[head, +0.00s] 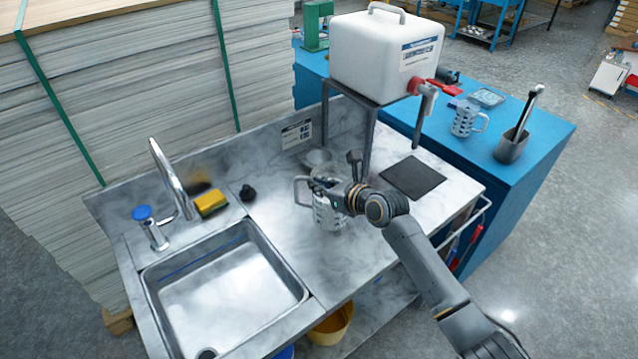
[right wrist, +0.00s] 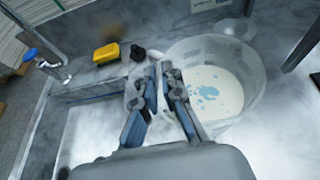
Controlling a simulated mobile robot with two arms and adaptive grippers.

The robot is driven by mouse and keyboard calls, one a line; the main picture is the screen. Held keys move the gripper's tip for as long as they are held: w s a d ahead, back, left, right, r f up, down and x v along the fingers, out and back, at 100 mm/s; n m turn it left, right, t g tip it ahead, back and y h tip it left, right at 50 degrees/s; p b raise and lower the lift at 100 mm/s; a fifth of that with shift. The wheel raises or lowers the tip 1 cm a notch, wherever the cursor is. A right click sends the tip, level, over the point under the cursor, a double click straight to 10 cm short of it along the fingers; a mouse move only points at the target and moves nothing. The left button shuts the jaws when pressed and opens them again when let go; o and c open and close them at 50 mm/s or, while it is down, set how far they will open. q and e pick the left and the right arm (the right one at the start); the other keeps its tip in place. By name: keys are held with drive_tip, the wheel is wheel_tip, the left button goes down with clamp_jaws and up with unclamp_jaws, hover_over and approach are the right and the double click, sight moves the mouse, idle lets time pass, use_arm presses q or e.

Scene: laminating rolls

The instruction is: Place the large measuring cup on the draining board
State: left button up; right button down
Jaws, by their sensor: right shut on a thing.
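The large measuring cup (head: 329,214) is a clear, marked jug on the marble-look sink counter, right of the basin. Its handle (head: 301,190) points left. My right gripper (head: 325,184) reaches over it from the right. In the right wrist view, my right gripper (right wrist: 158,78) is shut on the cup at its handle side; the fingers hide the exact contact. The cup (right wrist: 228,70) shows whitish and blue patches at its bottom. It looks upright; I cannot tell whether it touches the counter. No separate draining board stands out. My left gripper is out of view.
The steel sink (head: 225,285) lies left, with a tap (head: 172,180) and yellow sponge (head: 211,203) behind it. A white canister (head: 388,52) stands on a rack at the back. A dark mat (head: 412,177) lies right. A smaller jug (head: 463,121) stands on the blue bench (head: 545,125).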

drive_tip(key=shift+r, duration=0.25)
drive_tip(key=c, duration=1.8)
unclamp_jaws()
drive_tip(key=shift+f, duration=0.3)
drive_tip(key=o, duration=0.3)
drive_tip(key=shift+o, duration=0.2)
drive_tip(key=shift+s, duration=0.1)
drive_tip(key=shift+r, duration=0.1)
drive_tip(key=v, duration=1.2)
drive_tip(key=shift+b, duration=0.4)
